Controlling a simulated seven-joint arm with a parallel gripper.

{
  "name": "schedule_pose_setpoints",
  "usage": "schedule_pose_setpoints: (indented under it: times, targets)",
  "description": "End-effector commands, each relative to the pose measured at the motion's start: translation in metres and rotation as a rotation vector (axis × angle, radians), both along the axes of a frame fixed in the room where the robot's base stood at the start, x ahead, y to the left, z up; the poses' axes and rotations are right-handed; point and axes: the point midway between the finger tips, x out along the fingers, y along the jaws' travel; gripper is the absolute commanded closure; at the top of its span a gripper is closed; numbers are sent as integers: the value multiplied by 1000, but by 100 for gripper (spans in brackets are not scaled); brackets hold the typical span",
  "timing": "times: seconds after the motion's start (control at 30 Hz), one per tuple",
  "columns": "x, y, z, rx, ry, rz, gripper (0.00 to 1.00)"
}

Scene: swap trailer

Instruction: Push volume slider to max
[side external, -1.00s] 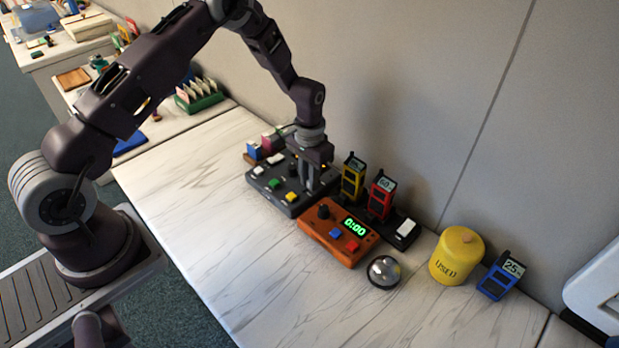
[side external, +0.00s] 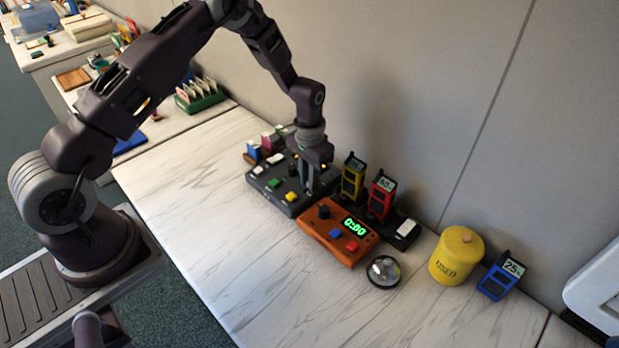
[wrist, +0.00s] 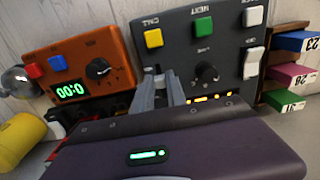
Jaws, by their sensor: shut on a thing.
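The dark grey control panel (side external: 262,182) lies on the worktop. In the wrist view, the panel (wrist: 222,28) shows yellow CALL, green NEXT and white buttons, a black knob (wrist: 206,72), a white rocker switch and a row of lit amber lights (wrist: 208,98). My gripper (side external: 309,187) points down at the panel's right part, beside the orange timer. In the wrist view, my gripper's fingers (wrist: 161,78) are close together at the panel's edge strip near the timer, shut on the volume slider. The slider itself is hidden by the fingers.
The orange timer (side external: 320,236) reading 0:00 stands close to the right of the panel. Behind it are yellow (side external: 352,178) and red (side external: 380,196) handsets. A round glass dome (side external: 384,271) and yellow canister (side external: 456,256) stand farther right. The front worktop is clear.

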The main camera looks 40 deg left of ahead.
Motion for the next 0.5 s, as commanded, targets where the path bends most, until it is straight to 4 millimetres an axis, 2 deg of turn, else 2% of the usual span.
schedule_pose_setpoints:
  times: [0.2, 0.4, 0.5]
  targets:
    - [3, -1, 1, -1, -3, 0, 100]
    - [26, 0, 1, 0, -5, 0, 100]
    - [29, 0, 1, -1, -4, 0, 100]
